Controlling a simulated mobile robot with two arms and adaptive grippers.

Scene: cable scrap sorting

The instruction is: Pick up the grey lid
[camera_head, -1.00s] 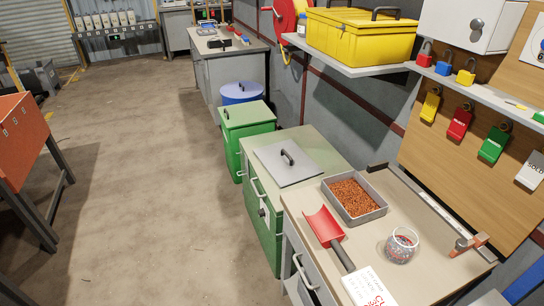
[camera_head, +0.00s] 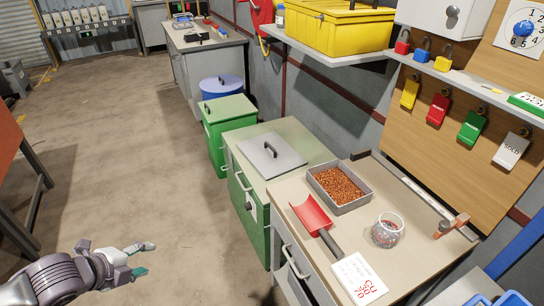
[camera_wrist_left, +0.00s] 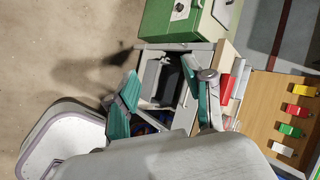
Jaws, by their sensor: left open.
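The grey lid (camera_head: 272,155), a flat square plate with a dark bar handle on top, lies on the green cabinet (camera_head: 262,203) in the head view. My left gripper (camera_head: 142,259) is at the lower left of the head view, over the floor, open and empty. It is well apart from the lid, to the left and nearer to me. In the left wrist view its teal-padded fingers (camera_wrist_left: 166,98) are spread with nothing held between them. My right gripper is not in view.
Right of the lid, a bench holds a tray of copper granules (camera_head: 340,188), a red scoop (camera_head: 312,214), a glass jar (camera_head: 388,230) and a white card (camera_head: 359,279). A green bin (camera_head: 228,134) and a blue bin (camera_head: 222,87) stand beyond the cabinet. The floor left of it is clear.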

